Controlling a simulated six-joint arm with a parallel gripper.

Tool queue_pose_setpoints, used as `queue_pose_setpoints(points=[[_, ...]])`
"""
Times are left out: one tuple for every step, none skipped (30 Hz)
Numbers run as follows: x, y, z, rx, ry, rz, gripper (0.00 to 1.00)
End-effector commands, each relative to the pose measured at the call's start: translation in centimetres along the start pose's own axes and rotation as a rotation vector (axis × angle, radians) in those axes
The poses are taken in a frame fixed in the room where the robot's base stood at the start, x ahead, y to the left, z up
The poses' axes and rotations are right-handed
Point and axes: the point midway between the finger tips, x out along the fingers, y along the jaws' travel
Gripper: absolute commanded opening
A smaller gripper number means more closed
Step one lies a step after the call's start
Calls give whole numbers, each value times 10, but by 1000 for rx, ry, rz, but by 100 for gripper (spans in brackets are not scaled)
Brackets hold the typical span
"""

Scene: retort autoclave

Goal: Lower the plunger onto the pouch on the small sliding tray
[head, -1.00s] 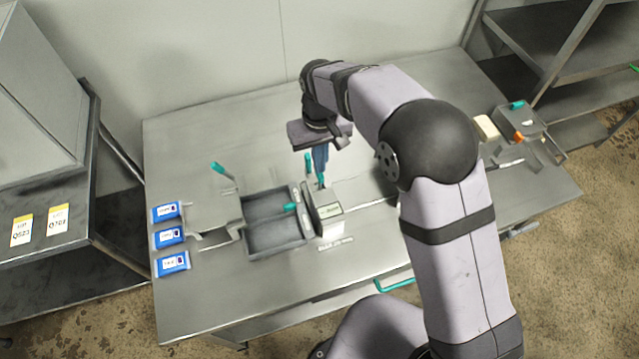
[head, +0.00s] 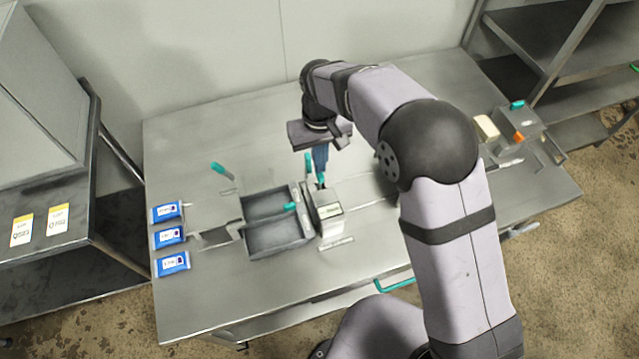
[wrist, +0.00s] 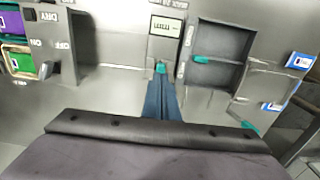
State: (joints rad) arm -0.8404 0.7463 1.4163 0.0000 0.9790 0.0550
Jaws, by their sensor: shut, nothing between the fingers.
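My gripper (head: 321,184) points down at the box with a small display (head: 330,211) in the middle of the bench. Its blue fingers are shut with nothing between them. In the wrist view the fingertips (wrist: 161,76) are close to a teal handle (wrist: 161,67) at the box's end; I cannot tell if they touch. I cannot make out for certain which part is the plunger. A thin grey plate (head: 218,236), possibly the small sliding tray, lies left of the bins. I cannot make out a pouch on it. Blue pouches (head: 172,263) lie along the bench's left edge.
Two open grey bins (head: 277,238) adjoin the box, with a teal handle (head: 290,206) at their right. Another teal handle (head: 217,168) stands back left. A small station (head: 519,128) is at the right. The back of the bench is largely clear.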

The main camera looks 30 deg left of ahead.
Motion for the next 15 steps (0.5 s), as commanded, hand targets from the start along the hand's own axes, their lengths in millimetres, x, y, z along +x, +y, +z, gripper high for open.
queue_pose_setpoints(points=[[1, 0, 0, 0, 0, 0, 0], [1, 0, 0, 0, 0, 0, 0], [2, 0, 0, 0, 0, 0, 0], [2, 0, 0, 0, 0, 0, 0], [3, 0, 0, 0, 0, 0, 0], [3, 0, 0, 0, 0, 0, 0], [4, 0, 0, 0, 0, 0, 0], [4, 0, 0, 0, 0, 0, 0], [5, 0, 0, 0, 0, 0, 0], [6, 0, 0, 0, 0, 0, 0], [6, 0, 0, 0, 0, 0, 0], [7, 0, 0, 0, 0, 0, 0], [8, 0, 0, 0, 0, 0, 0], [8, 0, 0, 0, 0, 0, 0], [9, 0, 0, 0, 0, 0, 0]])
